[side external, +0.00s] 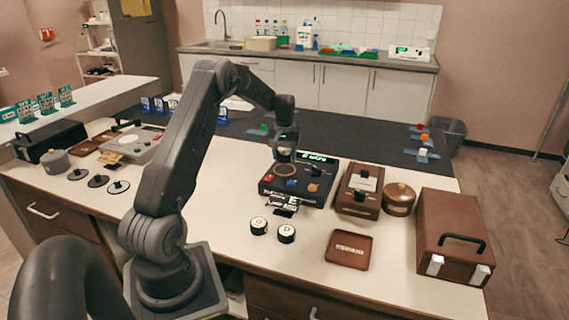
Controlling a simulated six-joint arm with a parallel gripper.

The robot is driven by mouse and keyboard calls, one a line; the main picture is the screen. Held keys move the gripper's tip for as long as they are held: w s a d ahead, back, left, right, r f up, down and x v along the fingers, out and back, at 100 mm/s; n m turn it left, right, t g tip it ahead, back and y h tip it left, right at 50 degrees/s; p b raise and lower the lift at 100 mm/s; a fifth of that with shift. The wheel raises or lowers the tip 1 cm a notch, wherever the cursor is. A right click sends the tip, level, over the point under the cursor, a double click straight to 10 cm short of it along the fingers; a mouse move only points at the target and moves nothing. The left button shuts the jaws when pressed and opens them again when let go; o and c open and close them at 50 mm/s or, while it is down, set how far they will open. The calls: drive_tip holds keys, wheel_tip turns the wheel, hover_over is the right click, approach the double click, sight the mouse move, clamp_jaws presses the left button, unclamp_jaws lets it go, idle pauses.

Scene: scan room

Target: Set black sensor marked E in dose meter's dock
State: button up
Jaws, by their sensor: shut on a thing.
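The dose meter (312,196) is a black box with a small green-lit display, a ring and several coloured knobs, standing near the middle of the bench. My gripper (285,156) points down just above the back left part of its top, close over the ring (285,170). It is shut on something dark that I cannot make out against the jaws. A pale letter E (292,200) shows at the meter's front; I cannot tell what bears it. Two black round pieces with white lettered tops, one marked D (287,234) and one seemingly Q (259,226), stand in front.
A brown box with a knob (359,190), a round brown tin (399,199) and a brown case (456,236) stand right of the meter. A brown tray (349,249) lies in front. Black discs (98,181) and a grey panel (132,143) are at left.

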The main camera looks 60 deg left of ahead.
sight(285, 163)
drive_tip(key=shift+f, duration=1.7)
drive_tip(key=shift+f, duration=0.15)
drive_tip(key=o, duration=1)
drive_tip(key=shift+c, duration=0.2)
